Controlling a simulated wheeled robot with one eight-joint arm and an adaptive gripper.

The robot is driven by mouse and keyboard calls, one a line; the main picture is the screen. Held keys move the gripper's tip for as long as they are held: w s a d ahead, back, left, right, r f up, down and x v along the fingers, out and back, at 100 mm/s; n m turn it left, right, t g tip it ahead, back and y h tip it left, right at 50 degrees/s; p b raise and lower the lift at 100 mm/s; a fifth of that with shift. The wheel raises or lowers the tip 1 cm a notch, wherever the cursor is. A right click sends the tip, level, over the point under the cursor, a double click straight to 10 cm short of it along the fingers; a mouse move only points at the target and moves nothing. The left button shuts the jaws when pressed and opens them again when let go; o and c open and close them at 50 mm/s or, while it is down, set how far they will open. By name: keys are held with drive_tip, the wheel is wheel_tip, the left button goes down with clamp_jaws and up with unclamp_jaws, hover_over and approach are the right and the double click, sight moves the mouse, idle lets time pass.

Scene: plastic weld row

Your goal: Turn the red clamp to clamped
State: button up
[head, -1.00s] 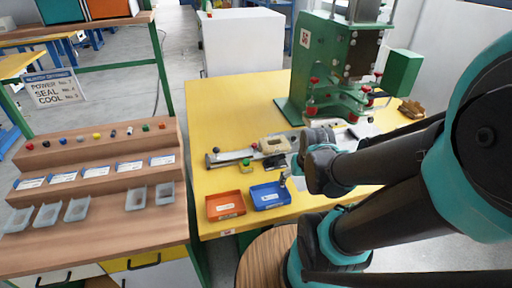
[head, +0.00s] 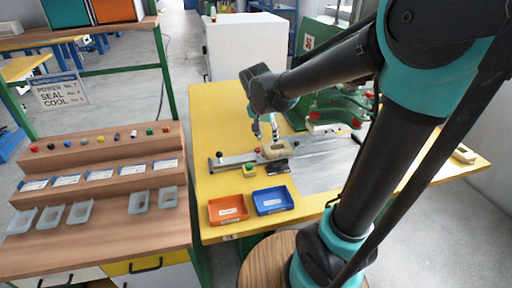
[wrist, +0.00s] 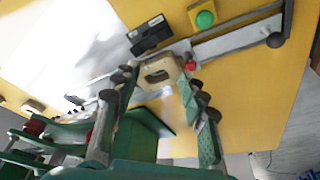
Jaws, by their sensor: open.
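A small red part (head: 257,149), which I take to be the red clamp, sits beside a cream block (head: 282,150) on the metal rail. In the wrist view it shows as a round red knob (wrist: 190,66) beside the cream block (wrist: 158,70). Its handle position is too small to tell. My gripper (head: 266,132) is above the cream block, fingers pointing down. In the wrist view my gripper (wrist: 158,80) is open, with the cream block showing between its fingertips and the red knob just past the right finger. Nothing is held.
A yellow box with a green button (head: 249,170) and a black device (head: 277,167) stand in front of the rail. Orange (head: 228,209) and blue (head: 272,200) trays lie at the table's front edge. The green machine (head: 340,105) stands right, partly hidden by my arm. The table's back left is clear.

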sight(257, 149)
drive_tip(key=w+a+r+m+h, duration=0.1)
drive_tip(key=w+a+r+m, duration=0.3)
drive_tip(key=a, duration=0.4)
drive_tip(key=shift+n, duration=0.5)
drive_tip(key=x, duration=1.1)
drive_tip(key=w+x, duration=0.1)
drive_tip(key=x, duration=0.5)
drive_tip(key=shift+w+d, duration=0.1)
drive_tip(key=shift+d, duration=0.15)
clamp_jaws()
